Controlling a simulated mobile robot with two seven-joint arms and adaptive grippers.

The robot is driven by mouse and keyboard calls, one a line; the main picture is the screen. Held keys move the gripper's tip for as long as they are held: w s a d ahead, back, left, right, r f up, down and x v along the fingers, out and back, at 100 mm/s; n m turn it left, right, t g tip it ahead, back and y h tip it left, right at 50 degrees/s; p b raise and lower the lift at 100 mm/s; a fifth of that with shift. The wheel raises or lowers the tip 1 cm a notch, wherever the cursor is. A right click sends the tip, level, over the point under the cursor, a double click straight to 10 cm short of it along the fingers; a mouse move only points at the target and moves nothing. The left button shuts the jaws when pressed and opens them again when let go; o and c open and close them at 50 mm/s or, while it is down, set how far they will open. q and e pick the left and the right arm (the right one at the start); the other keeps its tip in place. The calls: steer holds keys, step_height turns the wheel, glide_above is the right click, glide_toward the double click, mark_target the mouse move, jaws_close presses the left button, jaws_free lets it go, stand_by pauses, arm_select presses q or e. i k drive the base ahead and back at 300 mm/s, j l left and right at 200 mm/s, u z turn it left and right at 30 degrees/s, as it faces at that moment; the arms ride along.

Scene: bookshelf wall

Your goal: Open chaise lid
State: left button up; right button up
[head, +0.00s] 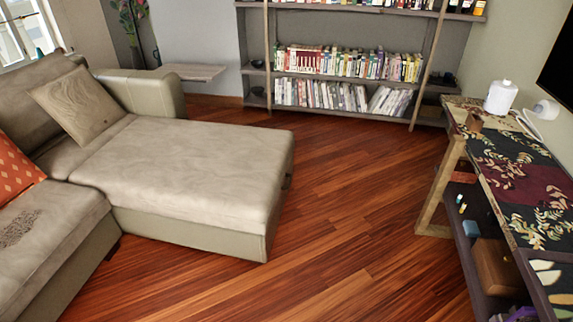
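The chaise (188,190) is the long beige section of the sofa at the left of the head view. Its padded top, the lid (190,165), lies flat and closed on the lighter base (180,232). Neither of my grippers is in view.
A patterned cushion (76,105) and an orange cushion (12,172) rest on the sofa. The wooden floor (340,225) right of the chaise is clear. A bookshelf (345,108) stands at the back, and a floral-topped console table (515,165) stands at the right.

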mark_target(263, 228)
steer(key=i+l, duration=0.1)
steer(key=l, duration=0.15)
steer(key=i+l+u, duration=0.15)
steer(key=i+l, duration=0.95)
